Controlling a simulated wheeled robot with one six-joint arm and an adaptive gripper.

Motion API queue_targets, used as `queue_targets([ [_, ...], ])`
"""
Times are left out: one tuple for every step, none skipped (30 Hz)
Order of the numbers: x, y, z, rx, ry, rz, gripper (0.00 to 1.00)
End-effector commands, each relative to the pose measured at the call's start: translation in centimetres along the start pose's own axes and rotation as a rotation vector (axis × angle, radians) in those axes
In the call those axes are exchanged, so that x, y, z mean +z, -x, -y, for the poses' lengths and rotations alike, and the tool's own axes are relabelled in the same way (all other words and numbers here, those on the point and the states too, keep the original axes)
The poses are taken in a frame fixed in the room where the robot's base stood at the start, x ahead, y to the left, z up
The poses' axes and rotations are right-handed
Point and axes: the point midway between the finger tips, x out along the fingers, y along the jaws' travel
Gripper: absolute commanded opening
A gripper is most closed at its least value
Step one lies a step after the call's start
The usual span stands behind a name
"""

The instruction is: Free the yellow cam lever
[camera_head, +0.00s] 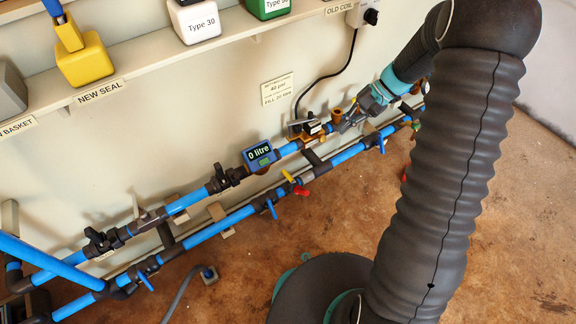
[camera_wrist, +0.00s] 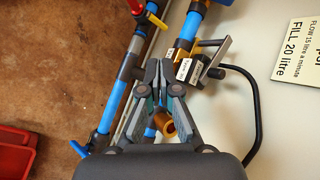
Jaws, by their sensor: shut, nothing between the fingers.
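A thin yellow piece (camera_wrist: 207,42) shows at the dark valve block (camera_wrist: 183,68) on the upper pipe in the wrist view. A small yellow lever (camera_head: 288,176) also shows near the blue meter in the head view. I cannot tell for sure which is the cam lever. My gripper (camera_wrist: 158,66) is shut and empty, its tips beside the labelled block; I cannot tell if they touch it. In the head view my gripper (camera_head: 341,127) is at the pipe, right of the valve block (camera_head: 305,128). An orange-brown cylinder (camera_wrist: 163,125) is partly hidden behind my fingers.
Two blue pipe runs (camera_head: 350,153) follow the wall, with blue handles and a red part (camera_head: 301,190). A blue meter (camera_head: 259,155) reads 0 litre. A black cable (camera_head: 325,77) hangs by the valve. A shelf (camera_head: 140,75) is above. Red bins (camera_wrist: 14,150) stand on the floor.

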Motion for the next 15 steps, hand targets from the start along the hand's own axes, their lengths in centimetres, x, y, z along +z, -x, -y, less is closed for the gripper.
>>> queue_targets([
  [-1.6, -1.6, -1.2, -0.028, -0.025, 0.026, 0.00],
  [-2.4, -2.3, -1.7, -0.048, -0.038, 0.038, 0.00],
  [-3.4, -3.3, -2.4, -0.072, -0.054, 0.054, 0.00],
  [-4.2, -4.1, -3.0, -0.092, -0.066, 0.066, 0.00],
  [-5.0, -4.9, -3.5, -0.110, -0.077, 0.077, 0.00],
  [-5.9, -5.9, -4.3, -0.136, -0.094, 0.093, 0.00],
  [-6.6, -6.7, -4.9, -0.156, -0.106, 0.103, 0.00],
  [-7.3, -7.6, -5.5, -0.175, -0.119, 0.113, 0.00],
  [-8.2, -8.7, -6.2, -0.201, -0.133, 0.127, 0.00],
  [-8.8, -9.6, -6.7, -0.220, -0.143, 0.138, 0.00],
  [-9.3, -10.5, -7.1, -0.239, -0.152, 0.148, 0.00],
  [-9.9, -11.7, -7.3, -0.264, -0.156, 0.167, 0.00],
  [-10.1, -12.7, -7.3, -0.287, -0.153, 0.184, 0.00],
  [-10.3, -13.6, -7.2, -0.308, -0.148, 0.201, 0.00],
  [-10.5, -14.7, -6.9, -0.337, -0.137, 0.224, 0.00],
])
